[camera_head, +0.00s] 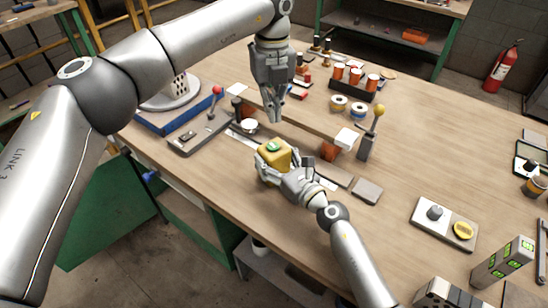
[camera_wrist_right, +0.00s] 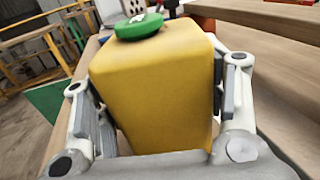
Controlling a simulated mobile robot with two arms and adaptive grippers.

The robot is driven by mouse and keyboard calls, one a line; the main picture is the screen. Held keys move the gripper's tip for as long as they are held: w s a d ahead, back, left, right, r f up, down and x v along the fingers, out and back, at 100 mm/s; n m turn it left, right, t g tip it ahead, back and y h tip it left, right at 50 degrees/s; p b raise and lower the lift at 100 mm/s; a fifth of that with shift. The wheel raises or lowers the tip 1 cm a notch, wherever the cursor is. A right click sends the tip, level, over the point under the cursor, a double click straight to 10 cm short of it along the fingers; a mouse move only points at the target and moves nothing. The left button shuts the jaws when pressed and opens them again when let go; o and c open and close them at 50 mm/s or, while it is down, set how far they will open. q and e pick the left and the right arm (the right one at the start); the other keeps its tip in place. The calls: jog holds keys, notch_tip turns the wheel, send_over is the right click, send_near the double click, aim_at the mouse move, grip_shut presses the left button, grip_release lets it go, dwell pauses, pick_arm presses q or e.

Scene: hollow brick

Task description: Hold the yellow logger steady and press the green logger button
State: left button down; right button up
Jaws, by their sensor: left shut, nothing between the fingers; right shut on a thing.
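The yellow logger (camera_head: 274,156) is a yellow block with a round green button (camera_head: 273,146) on top. My right gripper (camera_head: 273,165) is shut on the logger, a finger on each side. In the right wrist view the logger (camera_wrist_right: 158,90) fills the middle between the finger pads, and its green button (camera_wrist_right: 139,25) shows on the top face. My left gripper (camera_head: 275,118) points down, shut and empty, above and behind the logger in the head view. Its fingertips look apart from the button. The logger's underside is hidden, so I cannot tell whether it touches the table.
A lever with a red knob (camera_head: 217,91) stands left. A yellow-knobbed lever (camera_head: 378,110) stands right of my left gripper. A black tray (camera_head: 354,87) holds orange-topped spools behind. A panel with a yellow button (camera_head: 463,230) lies right. Bare table (camera_head: 400,160) lies between.

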aim_at(271, 143)
dwell(0.4)
pick_arm(q)
jog(key=d+f+m+h, duration=0.1)
jog(key=s+d+f+m+h, duration=0.1)
jog(key=f, duration=0.1)
jog(key=shift+d, duration=0.1)
jog(key=shift+d+f+m+t+h, duration=0.15)
jog(key=shift+d+m+t+h, duration=0.15)
jog(key=shift+m+t+h, duration=0.25)
jog(key=shift+d+m+t+h, duration=0.1)
jog(key=shift+m+t+h, duration=0.2)
jog(key=shift+h, duration=0.35)
jog(key=w+a+r+m+t+h, duration=0.2)
jog(key=a+r+t+h, duration=0.1)
jog(key=a+r+t, duration=0.1)
jog(key=shift+n, duration=0.25)
jog(key=shift+s+d+f, duration=0.1)
jog(key=shift+f, duration=2.05)
jog(key=shift+d+f, duration=0.1)
jog(key=shift+f, duration=2)
jog(key=shift+f, duration=0.1)
